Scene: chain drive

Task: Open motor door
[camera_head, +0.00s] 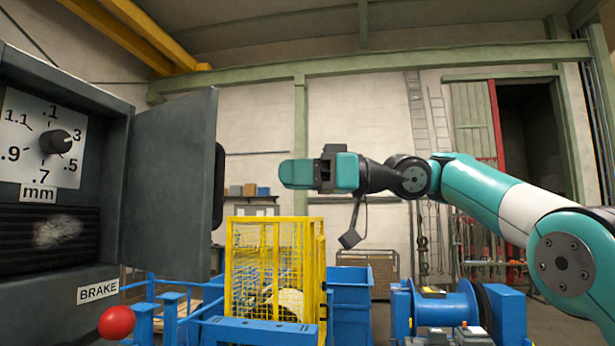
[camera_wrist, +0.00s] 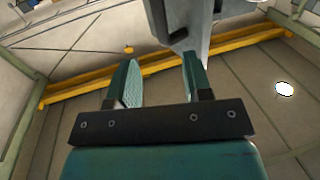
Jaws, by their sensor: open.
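A dark grey door (camera_head: 170,185) hangs on the grey cabinet at the left in the head view. It stands swung out, with the dial compartment beside it in sight. A black handle (camera_head: 218,186) is on its right edge. My gripper (camera_head: 284,173) points left toward the door, with a gap in the picture between its teal fingertips and the handle. In the wrist view, the two fingers of my gripper (camera_wrist: 160,82) are apart with nothing between them. A grey panel with a dark part, probably the door (camera_wrist: 208,22), shows beyond the fingertips; I cannot tell the distance.
The cabinet carries a thickness dial (camera_head: 57,142), a BRAKE label (camera_head: 98,291) and a red knob (camera_head: 116,322). A yellow mesh cage (camera_head: 275,265), a blue bin (camera_head: 349,300) and a blue machine with a spool (camera_head: 445,305) stand lower down. The air around my gripper looks clear.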

